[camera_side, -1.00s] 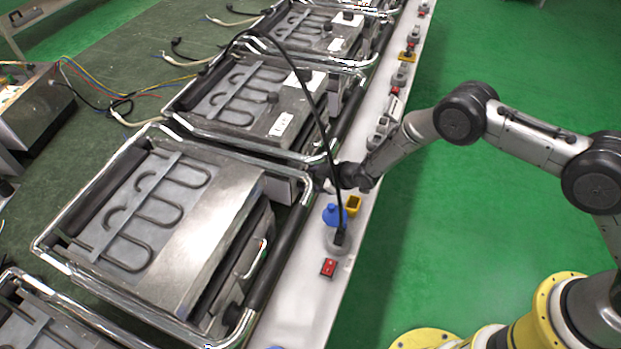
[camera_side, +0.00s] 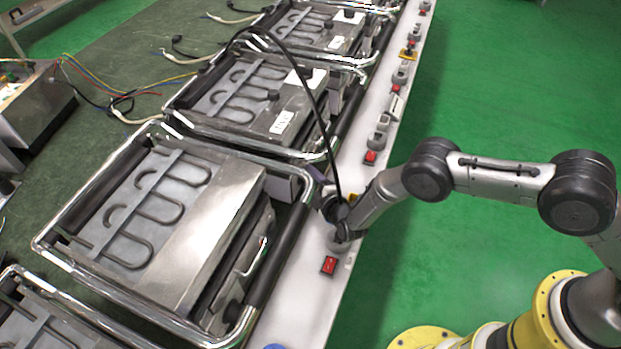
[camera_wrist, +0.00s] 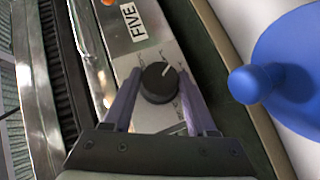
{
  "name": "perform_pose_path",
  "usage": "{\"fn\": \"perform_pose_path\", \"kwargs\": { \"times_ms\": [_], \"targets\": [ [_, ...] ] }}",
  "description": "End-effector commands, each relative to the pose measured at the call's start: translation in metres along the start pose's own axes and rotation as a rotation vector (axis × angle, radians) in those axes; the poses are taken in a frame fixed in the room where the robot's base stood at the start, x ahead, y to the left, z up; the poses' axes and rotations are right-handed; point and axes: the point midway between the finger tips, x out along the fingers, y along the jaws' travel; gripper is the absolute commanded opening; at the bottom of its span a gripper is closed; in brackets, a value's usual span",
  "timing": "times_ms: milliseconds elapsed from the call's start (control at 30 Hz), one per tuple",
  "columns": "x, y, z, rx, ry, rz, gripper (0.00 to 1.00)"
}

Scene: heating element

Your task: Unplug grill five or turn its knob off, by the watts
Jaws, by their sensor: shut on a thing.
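In the wrist view a round black knob (camera_wrist: 158,82) with a white pointer mark sits on a metal panel below a white label reading FIVE (camera_wrist: 140,22). The pointer aims toward the upper right. My gripper (camera_wrist: 158,92) has one purple-grey finger on each side of the knob and is shut on it. In the side view my gripper (camera_side: 327,198) is at the rail beside the near grill (camera_side: 185,225). A black cable (camera_side: 318,105) arcs over from behind and ends at my wrist. Its plug is hidden there. No watts reading can be made out.
A large blue piece with a rounded stub (camera_wrist: 285,75) is close on the right in the wrist view. A red switch (camera_side: 329,265) lies on the white rail just in front of my wrist. Chrome tube frames surround the grills. The green floor (camera_side: 480,90) is open on the right.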

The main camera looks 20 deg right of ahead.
Motion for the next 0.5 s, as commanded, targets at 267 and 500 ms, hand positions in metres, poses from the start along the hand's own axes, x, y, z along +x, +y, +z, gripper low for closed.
{"fn": "perform_pose_path", "kwargs": {
  "times_ms": [267, 500],
  "targets": [
    [-0.0002, -0.0034, -0.0009, -0.113, 0.004, 0.109, 0.02],
    [0.0003, -0.0028, -0.0015, -0.157, 0.005, 0.155, 0.02]
  ]
}}
